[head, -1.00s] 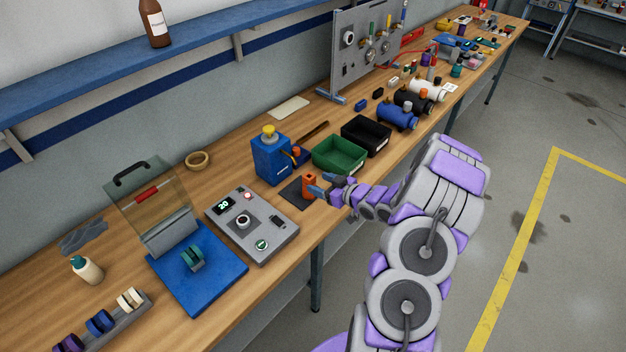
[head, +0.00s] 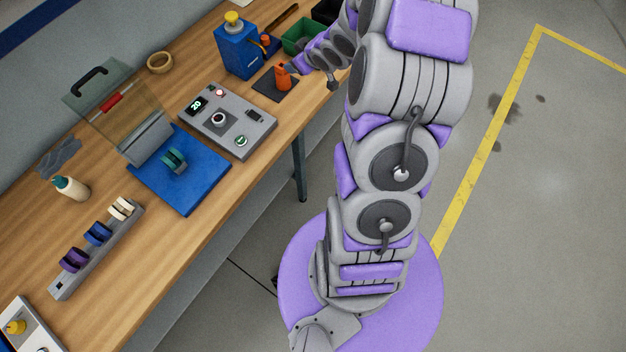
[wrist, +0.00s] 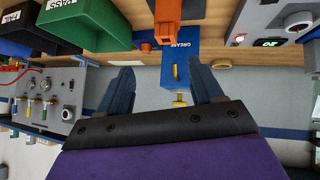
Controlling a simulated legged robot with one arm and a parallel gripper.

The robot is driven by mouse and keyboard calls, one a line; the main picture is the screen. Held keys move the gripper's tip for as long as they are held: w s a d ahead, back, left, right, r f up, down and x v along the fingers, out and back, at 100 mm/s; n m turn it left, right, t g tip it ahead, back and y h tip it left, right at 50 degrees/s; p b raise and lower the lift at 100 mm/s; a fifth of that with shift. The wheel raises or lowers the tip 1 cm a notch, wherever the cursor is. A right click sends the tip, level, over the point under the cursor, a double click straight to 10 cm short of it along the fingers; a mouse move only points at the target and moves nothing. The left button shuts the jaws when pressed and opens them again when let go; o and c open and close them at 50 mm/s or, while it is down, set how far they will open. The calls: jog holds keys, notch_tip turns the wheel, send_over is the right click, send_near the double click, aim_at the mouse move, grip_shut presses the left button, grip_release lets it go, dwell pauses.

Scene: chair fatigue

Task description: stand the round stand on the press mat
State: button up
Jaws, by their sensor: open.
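A tan ring (head: 160,62), which looks like the round stand, lies flat on the bench behind the control box. A blue mat (head: 200,193) in front of the clear hinged guard looks like the press mat. A teal wheel (head: 174,161) stands on it. My gripper (wrist: 163,80) is open, with nothing between its fingers in the wrist view. In the head view it is near an orange object (head: 284,80) on a dark mat (head: 266,92), well right of the ring. The orange object also shows past the fingertips in the wrist view (wrist: 167,20).
The guard (head: 118,105) stands upright behind the blue mat. A grey control box (head: 205,125) lies between blue mat and dark mat.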

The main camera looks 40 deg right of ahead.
jog(key=s+a+r+m+g, duration=0.1)
jog(key=s+a+r+g, duration=0.2)
jog(key=s+a, duration=0.4)
jog(key=s+a+r+m+g, duration=0.1)
jog(key=s+a+r+g, duration=0.3)
jog(key=s, duration=1.5)
jog(key=s+a+r+m+g, duration=0.1)
jog(key=s+a+r+g, duration=0.3)
jog(key=s+a+r, duration=0.3)
jog(key=s+a, duration=0.4)
jog(key=s, duration=0.1)
jog(key=shift+s+r, duration=0.2)
jog(key=shift+s, duration=0.2)
jog(key=shift+a+f, duration=0.1)
notch_tip(320, 180, down, 5)
jog(key=b, duration=0.4)
jog(key=shift+b, duration=0.4)
